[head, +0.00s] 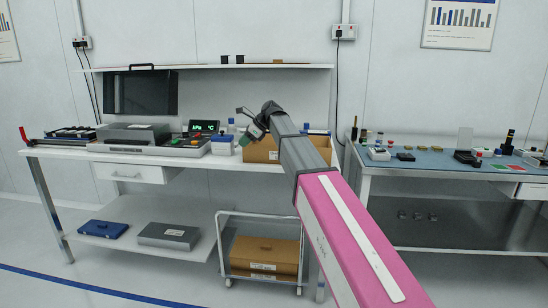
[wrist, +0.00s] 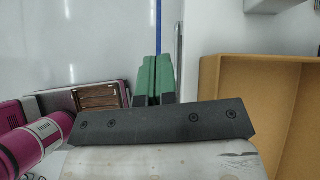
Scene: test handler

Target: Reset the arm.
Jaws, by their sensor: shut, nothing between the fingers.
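My arm reaches up from the lower right of the head view, and its far end bends left above the left workbench (head: 200,162). My gripper (head: 246,138) is at that end, small and partly turned away, in front of a tan box (head: 262,152) on the bench. In the wrist view my gripper (wrist: 154,66) shows two green fingers side by side, closed together with nothing between them. The tan box or a similar open one fills the right side of the wrist view (wrist: 250,95).
A tester with a lit display (head: 204,127) and a grey case (head: 133,132) stand on the left bench. A shelf (head: 210,67) runs above it. A trolley (head: 221,250) with a brown box (head: 264,255) stands below. A right bench (head: 430,165) holds small parts.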

